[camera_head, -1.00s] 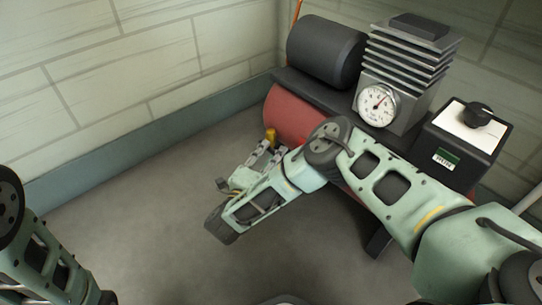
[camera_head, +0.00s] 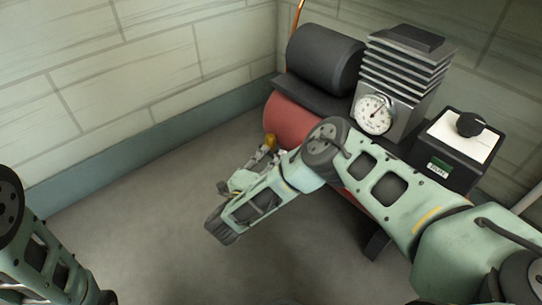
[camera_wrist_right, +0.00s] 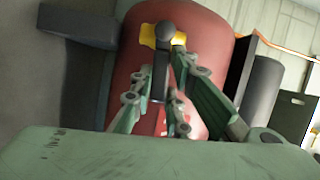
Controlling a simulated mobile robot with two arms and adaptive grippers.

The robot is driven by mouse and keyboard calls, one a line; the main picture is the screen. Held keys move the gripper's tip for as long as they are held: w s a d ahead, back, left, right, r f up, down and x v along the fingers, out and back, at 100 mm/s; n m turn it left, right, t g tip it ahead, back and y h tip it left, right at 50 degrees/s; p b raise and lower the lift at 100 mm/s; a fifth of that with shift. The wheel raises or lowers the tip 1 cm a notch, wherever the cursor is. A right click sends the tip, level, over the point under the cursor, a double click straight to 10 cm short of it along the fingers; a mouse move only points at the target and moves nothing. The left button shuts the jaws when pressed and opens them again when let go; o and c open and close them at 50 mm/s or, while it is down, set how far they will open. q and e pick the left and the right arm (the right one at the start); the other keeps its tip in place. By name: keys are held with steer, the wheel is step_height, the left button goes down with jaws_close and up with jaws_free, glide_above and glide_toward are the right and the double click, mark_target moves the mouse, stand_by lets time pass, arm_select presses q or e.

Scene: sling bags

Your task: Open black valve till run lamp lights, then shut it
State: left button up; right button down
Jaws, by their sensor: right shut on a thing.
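The black valve (camera_wrist_right: 161,72) shows in the right wrist view as a dark handle with a rounded end, beside a yellow brass fitting (camera_wrist_right: 149,35) on the red tank's end. My right gripper (camera_wrist_right: 160,88) is shut on this handle, one finger on each side. In the head view the right gripper (camera_head: 265,155) is at the tank's left end, just below the brass fitting (camera_head: 270,142); the black handle is hard to make out there. I cannot pick out a lit run lamp. My left arm shows at the lower left, but its gripper is out of view.
The red tank (camera_head: 290,122) carries a black cylinder (camera_head: 325,57), a finned block (camera_head: 408,65), a dial gauge (camera_head: 373,113) and a black box (camera_head: 448,160) with a knob (camera_head: 470,124) and a green label (camera_head: 440,167). Bare floor (camera_head: 150,190) lies left.

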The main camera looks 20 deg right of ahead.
steer(key=r+n+p, duration=0.1)
steer(key=p, duration=0.1)
steer(key=r+n+g+p, duration=0.1)
steer(key=p, duration=0.1)
steer(key=shift+w+a+n+y, duration=0.1)
steer(key=shift+w+n+y, duration=0.05)
steer(key=shift+n+y, duration=0.15)
steer(key=shift+w+a+r+n+g+p, duration=0.15)
steer(key=shift+n+g+p, duration=0.15)
steer(key=shift+n+p, duration=0.25)
steer(key=shift+w+r+n+g+p, duration=0.1)
steer(key=shift+n+g+p, duration=0.2)
steer(key=shift+n+p, duration=0.25)
steer(key=c, duration=1.8)
jaws_free()
steer(key=shift+o, duration=0.6)
steer(key=v, duration=1.2)
steer(key=shift+r, duration=0.15)
